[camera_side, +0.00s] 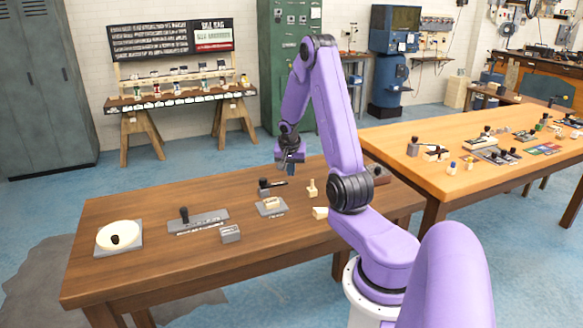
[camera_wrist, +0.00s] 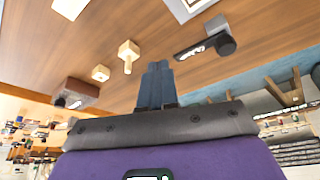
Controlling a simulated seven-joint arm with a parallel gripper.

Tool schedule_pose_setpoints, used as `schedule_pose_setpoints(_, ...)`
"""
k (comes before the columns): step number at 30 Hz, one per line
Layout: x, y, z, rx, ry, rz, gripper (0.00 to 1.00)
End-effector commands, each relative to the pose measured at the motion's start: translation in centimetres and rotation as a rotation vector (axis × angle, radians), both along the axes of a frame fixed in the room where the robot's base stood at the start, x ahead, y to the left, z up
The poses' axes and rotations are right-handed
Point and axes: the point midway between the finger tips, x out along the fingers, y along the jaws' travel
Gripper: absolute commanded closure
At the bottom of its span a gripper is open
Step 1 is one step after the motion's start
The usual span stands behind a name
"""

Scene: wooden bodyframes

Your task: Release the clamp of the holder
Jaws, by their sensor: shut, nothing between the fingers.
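My gripper (camera_side: 290,163) is in the air above the far edge of the brown table. Its blue-grey fingers (camera_wrist: 155,66) are together in the wrist view, with nothing between them. Just below it in the side view is a small dark fixture (camera_side: 266,189) with a black lever pointing right, possibly the holder with its clamp. It also seems to be the dark lever piece (camera_wrist: 207,40) in the wrist view, apart from my fingers. Another grey base with an upright black handle (camera_side: 185,214) stands further left. I cannot tell for certain which fixture is the holder.
A pale peg (camera_side: 312,189), a cream block on a grey plate (camera_side: 270,206), a pale block (camera_side: 320,212) and a grey box (camera_side: 230,234) are nearby. The table's front is clear. A second table (camera_side: 450,185) stands right.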

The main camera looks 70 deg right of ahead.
Motion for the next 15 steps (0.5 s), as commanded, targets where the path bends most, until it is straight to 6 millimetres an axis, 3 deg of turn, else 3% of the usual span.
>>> schedule_pose_setpoints(6, -0.29, 0.33, 1.04, 0.001, 0.000, 0.000, 1.00)
schedule_pose_setpoints(15, -0.32, 0.37, 1.08, 0.002, 0.001, 0.000, 1.00)
